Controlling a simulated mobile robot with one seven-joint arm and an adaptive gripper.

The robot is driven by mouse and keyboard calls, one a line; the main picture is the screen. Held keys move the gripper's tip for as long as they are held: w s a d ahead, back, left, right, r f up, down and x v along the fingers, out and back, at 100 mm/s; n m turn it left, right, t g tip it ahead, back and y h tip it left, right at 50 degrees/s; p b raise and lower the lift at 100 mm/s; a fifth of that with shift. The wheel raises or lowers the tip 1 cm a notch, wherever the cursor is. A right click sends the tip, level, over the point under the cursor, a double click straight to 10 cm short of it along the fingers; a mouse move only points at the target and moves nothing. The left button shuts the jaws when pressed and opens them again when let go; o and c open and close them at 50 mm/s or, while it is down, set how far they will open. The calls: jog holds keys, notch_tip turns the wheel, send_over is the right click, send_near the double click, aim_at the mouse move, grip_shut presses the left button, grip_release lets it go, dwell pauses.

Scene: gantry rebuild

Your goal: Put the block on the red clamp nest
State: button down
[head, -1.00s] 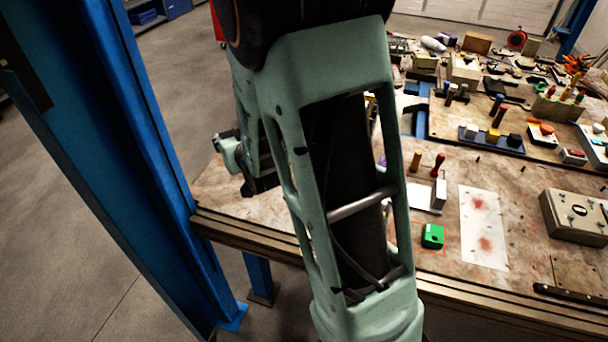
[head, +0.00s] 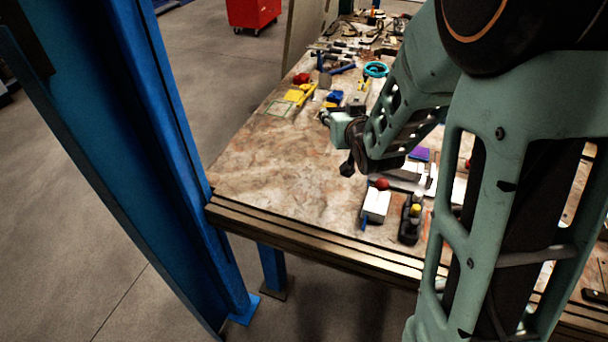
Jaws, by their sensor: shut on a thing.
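My gripper (head: 336,143) is over the middle of the table in the head view, beyond a small white block-like fixture with a red knob (head: 376,205). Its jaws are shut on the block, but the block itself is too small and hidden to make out. A small red item (head: 301,79) lies farther back on the left of the table. I cannot tell whether it or the red-knobbed fixture is the red clamp nest.
A dark fixture with a yellow top (head: 411,218) stands near the front edge of the table (head: 270,185). Yellow pieces (head: 295,96), a blue item (head: 335,96) and a teal ring (head: 376,69) lie farther back. The table's left front is bare. A blue post (head: 165,130) rises on the left.

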aim_at(291, 179)
jog(key=s+a+f+n+g+y+b, duration=0.1)
jog(key=a+f+n+y+b, duration=0.25)
jog(key=a+f+b, duration=0.75)
jog(key=shift+y, duration=0.35)
jog(key=f+b, duration=0.4)
jog(key=b, duration=0.1)
jog(key=a+f+b, duration=0.1)
jog(key=f+b, duration=0.1)
jog(key=f, duration=0.1)
jog(key=shift+s+a+f+b, duration=0.1)
jog(key=shift+s+b, duration=0.15)
jog(key=shift+b, duration=0.05)
jog(key=shift+f, duration=0.1)
jog(key=c, duration=1.1)
grip_release()
jog(key=shift+f, duration=0.15)
